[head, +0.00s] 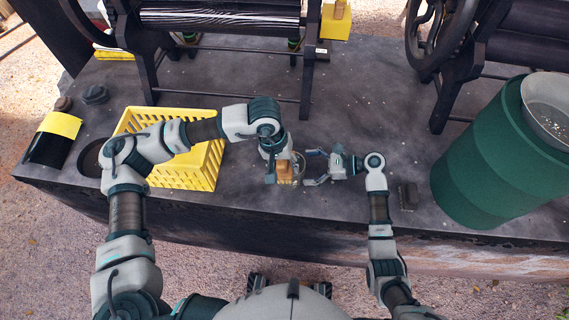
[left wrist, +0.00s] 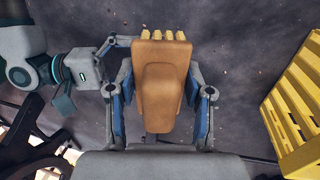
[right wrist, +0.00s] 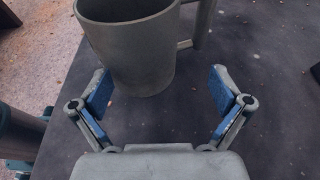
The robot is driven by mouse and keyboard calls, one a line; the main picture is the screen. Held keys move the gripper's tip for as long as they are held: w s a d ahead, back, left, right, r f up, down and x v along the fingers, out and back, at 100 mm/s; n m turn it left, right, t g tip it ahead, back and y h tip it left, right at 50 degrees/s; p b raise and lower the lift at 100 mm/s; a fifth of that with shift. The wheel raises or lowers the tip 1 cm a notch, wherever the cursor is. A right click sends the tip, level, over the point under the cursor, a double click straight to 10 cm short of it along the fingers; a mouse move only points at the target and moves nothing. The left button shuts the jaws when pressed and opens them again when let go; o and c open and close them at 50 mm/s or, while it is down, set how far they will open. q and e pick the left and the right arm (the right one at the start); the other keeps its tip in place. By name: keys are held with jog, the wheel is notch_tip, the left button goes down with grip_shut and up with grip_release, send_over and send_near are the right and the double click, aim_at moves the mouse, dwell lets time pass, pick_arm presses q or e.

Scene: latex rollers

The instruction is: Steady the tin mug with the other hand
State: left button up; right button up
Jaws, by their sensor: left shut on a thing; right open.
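The grey tin mug (right wrist: 135,50) stands upright on the dark table in the right wrist view, its handle to the right. My right gripper (right wrist: 160,90) is open and empty, its fingers pointing at the mug without visibly gripping it. In the head view my right gripper (head: 309,168) faces left, close to my left gripper (head: 284,172). My left gripper is shut on an orange-brown block-like tool (left wrist: 160,85) with a yellow toothed edge. The mug is mostly hidden in the head view and cannot be made out in the left wrist view.
A yellow crate (head: 202,178) stands left of my left gripper. A large green drum (head: 490,160) with a metal bowl (head: 548,105) on top stands at right. Dark roller machines (head: 225,15) line the back. A small dark block (head: 408,195) lies right of my right gripper.

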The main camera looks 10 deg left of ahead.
jog(key=shift+x, duration=2.75)
